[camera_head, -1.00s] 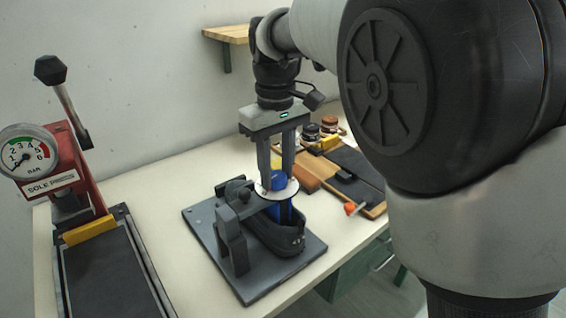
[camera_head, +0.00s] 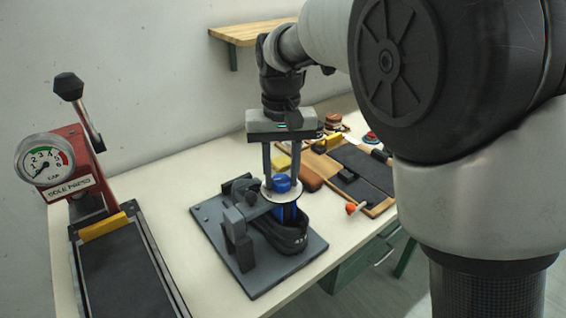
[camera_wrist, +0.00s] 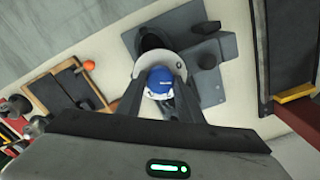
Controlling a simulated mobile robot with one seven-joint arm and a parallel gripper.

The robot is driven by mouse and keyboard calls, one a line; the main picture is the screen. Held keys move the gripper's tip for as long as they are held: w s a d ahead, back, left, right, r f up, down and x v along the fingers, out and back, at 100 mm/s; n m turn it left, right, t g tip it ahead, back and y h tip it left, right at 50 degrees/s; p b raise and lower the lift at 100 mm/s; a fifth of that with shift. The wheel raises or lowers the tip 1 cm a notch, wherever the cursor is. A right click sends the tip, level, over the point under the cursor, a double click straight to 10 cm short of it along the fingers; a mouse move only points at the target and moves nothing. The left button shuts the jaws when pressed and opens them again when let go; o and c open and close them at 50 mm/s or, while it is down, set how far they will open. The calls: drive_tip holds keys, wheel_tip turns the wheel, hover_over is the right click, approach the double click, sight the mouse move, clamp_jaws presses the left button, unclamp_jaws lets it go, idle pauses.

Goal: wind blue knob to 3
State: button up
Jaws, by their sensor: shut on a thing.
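The blue knob (camera_head: 281,183) stands on top of a white round dial plate on the dark grey fixture (camera_head: 312,262). A dark shoe (camera_head: 287,240) sits in the fixture, with a blue part below the plate. My gripper (camera_head: 282,186) points down from above, with one finger on each side of the knob, and is shut on it. In the wrist view the blue knob (camera_wrist: 160,78) lies between the two fingers (camera_wrist: 158,98). The numbers on the dial cannot be read.
The red sole press (camera_head: 75,165) with its gauge (camera_head: 44,160) and lever (camera_head: 82,110) stands at the left. At the back right are a wooden tray with dark pads (camera_head: 362,170), an orange-tipped item (camera_head: 351,208) and several small items. A wooden shelf (camera_head: 245,34) is on the wall.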

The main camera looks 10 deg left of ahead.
drive_tip(key=m+p, duration=0.1)
drive_tip(key=m, duration=0.1)
drive_tip(key=m+p, duration=0.1)
drive_tip(key=shift+r+m, duration=0.2)
drive_tip(key=shift+m, duration=0.2)
drive_tip(key=m+p, duration=0.2)
drive_tip(key=m, duration=0.1)
drive_tip(key=shift+m, duration=0.3)
drive_tip(key=m+p, duration=0.3)
drive_tip(key=m, duration=0.3)
drive_tip(key=m+p, duration=0.3)
drive_tip(key=m, duration=0.2)
drive_tip(key=shift+m, duration=0.4)
drive_tip(key=shift+f+m+p, duration=0.15)
drive_tip(key=shift+m+p, duration=1.1)
drive_tip(key=shift+m, duration=0.85)
drive_tip(key=o, duration=1.1)
drive_tip(key=shift+c, duration=0.2)
